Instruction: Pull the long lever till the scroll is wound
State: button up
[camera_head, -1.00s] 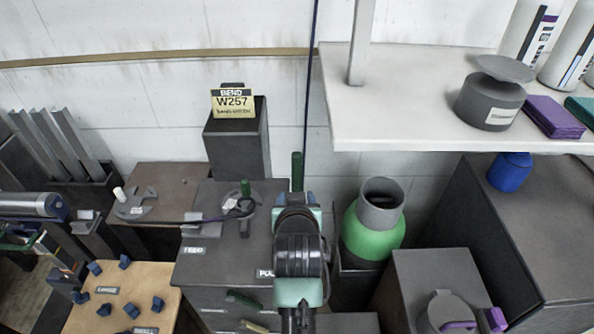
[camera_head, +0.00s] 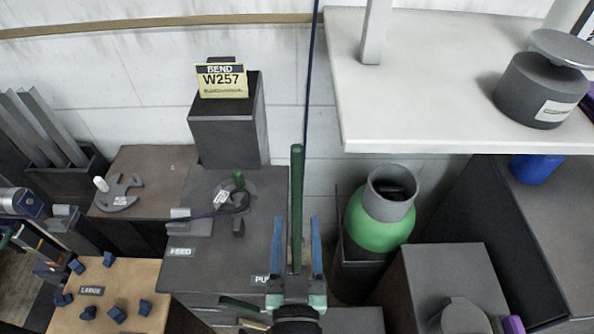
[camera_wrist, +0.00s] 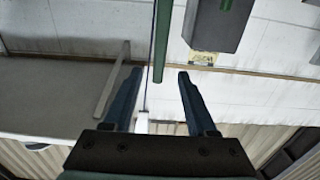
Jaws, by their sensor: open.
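The long lever (camera_head: 296,180) is a green bar standing up beside the block labelled "PU…", the rest of the label being hidden. It also shows in the wrist view (camera_wrist: 162,40), coming down from the top edge. My gripper (camera_head: 298,222) is open, with one blue finger on each side of the lever in the head view. In the wrist view my gripper (camera_wrist: 159,72) has the lever's visible end roughly between its fingertips, with gaps on both sides. I see no contact. My gripper hides the lever's lower part in the head view. I cannot make out a scroll.
A dark block with a "BEND W257" sign (camera_head: 222,80) stands behind left. A green-banded cylinder (camera_head: 378,222) stands close on the right. A white shelf (camera_head: 440,120) overhangs at upper right. A thin dark cord (camera_head: 311,80) hangs behind the lever. Small blue pieces lie lower left.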

aim_at(297, 185)
jog(key=w+p, duration=0.1)
jog(key=w, duration=1)
jog(key=shift+w, duration=0.25)
grip_shut()
dwell(1.0)
